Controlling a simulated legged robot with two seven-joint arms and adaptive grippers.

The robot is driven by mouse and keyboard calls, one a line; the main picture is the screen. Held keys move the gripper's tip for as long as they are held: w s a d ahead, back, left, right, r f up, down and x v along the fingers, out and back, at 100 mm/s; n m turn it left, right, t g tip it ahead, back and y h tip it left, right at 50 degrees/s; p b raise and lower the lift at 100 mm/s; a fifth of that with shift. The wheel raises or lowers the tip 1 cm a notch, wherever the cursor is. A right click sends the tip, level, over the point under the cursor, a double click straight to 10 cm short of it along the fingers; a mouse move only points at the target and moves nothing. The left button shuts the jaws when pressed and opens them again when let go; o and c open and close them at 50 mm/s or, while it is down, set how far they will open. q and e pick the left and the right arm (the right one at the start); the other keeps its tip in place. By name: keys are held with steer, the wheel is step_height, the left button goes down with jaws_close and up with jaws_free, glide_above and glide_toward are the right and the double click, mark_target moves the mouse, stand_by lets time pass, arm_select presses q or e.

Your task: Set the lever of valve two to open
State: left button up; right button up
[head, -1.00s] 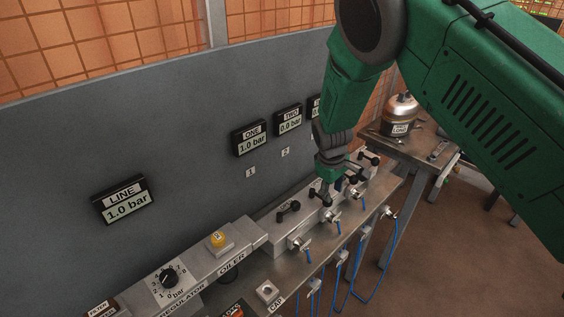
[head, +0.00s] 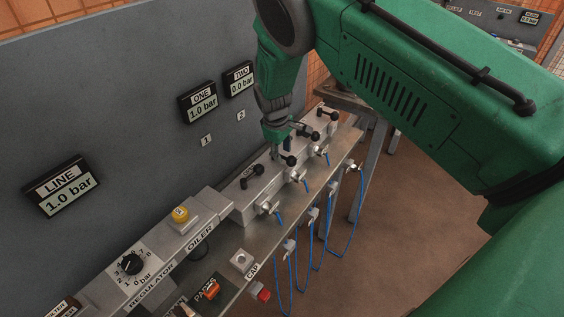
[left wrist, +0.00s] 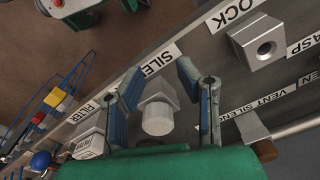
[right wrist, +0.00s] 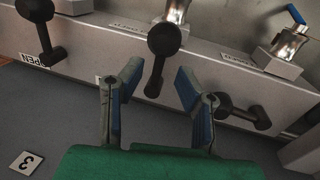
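The valve block (head: 238,212) carries a row of black levers. The second lever in the row, taken as valve two's (head: 287,160), is at the tip of my right gripper (head: 276,150). In the right wrist view this lever (right wrist: 162,45) points down between the spread fingers of my right gripper (right wrist: 158,98); contact cannot be told. Display ONE (head: 200,102) reads 1.0 bar; display TWO (head: 239,79) reads 0.0 bar. My left gripper (left wrist: 165,98) is open above a grey capped fitting (left wrist: 157,112), outside the head view.
Neighbouring levers stand close on both sides of the right gripper: one (right wrist: 40,32) at left and one (right wrist: 245,112) at right. Blue hoses (head: 345,235) hang from the bench front. The grey back panel (head: 110,110) rises behind.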

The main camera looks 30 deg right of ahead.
arm_select(q)
steer(key=shift+f+b, duration=0.35)
steer(key=shift+f, duration=0.2)
arm_select(e)
steer(key=shift+d+f, duration=0.15)
steer(key=shift+f, duration=0.55)
steer(key=shift+w+d+f, duration=0.1)
arm_select(q)
steer(key=shift+d, duration=0.1)
arm_select(e)
jaws_close()
